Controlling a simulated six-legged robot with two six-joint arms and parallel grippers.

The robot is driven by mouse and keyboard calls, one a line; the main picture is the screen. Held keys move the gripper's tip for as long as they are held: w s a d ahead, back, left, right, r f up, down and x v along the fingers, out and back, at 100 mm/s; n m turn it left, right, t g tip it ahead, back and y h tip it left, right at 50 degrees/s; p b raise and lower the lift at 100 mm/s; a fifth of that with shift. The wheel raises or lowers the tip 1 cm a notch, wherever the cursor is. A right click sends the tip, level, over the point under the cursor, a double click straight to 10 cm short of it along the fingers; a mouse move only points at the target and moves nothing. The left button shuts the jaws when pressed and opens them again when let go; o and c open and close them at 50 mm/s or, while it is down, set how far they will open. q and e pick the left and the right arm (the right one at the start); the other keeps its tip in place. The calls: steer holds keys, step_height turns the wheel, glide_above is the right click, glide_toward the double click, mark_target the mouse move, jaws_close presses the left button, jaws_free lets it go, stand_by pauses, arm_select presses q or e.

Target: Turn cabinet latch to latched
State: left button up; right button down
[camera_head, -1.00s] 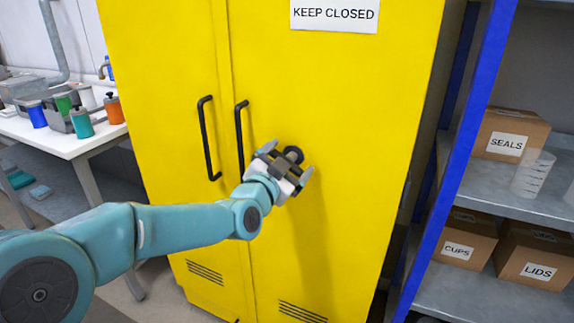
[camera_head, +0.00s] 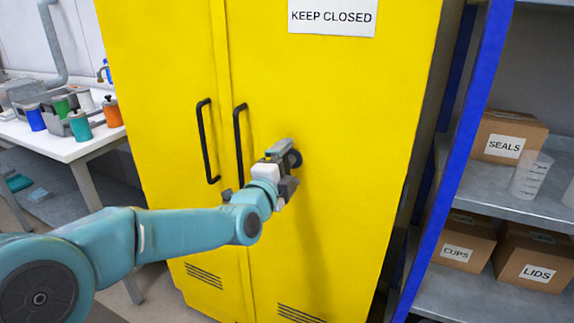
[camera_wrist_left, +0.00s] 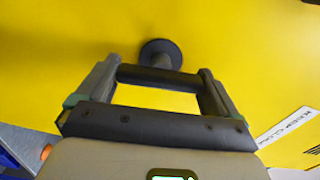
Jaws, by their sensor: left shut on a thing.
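The cabinet latch is a dark round boss with a bar handle on the right door of the yellow cabinet (camera_head: 340,110). In the head view its round boss (camera_head: 294,159) shows just beyond my left gripper (camera_head: 284,168), which hides most of the handle. In the left wrist view the latch's dark bar (camera_wrist_left: 157,78) lies across between the two fingers of my left gripper (camera_wrist_left: 160,82), with the round boss (camera_wrist_left: 160,53) behind it on the yellow door. The gripper is shut on the latch handle. My right gripper is in neither view.
Two black door handles (camera_head: 207,140) stand left of the latch. A "KEEP CLOSED" sign (camera_head: 332,17) is above. A blue-post shelf with boxes (camera_head: 508,137) stands on the right, and a white bench (camera_head: 60,145) with bottles on the left.

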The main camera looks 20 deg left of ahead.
arm_select(q)
steer(key=shift+m, duration=0.8)
steer(key=o, duration=0.7)
steer(key=s, duration=1.6)
steer(key=shift+s+a, duration=0.15)
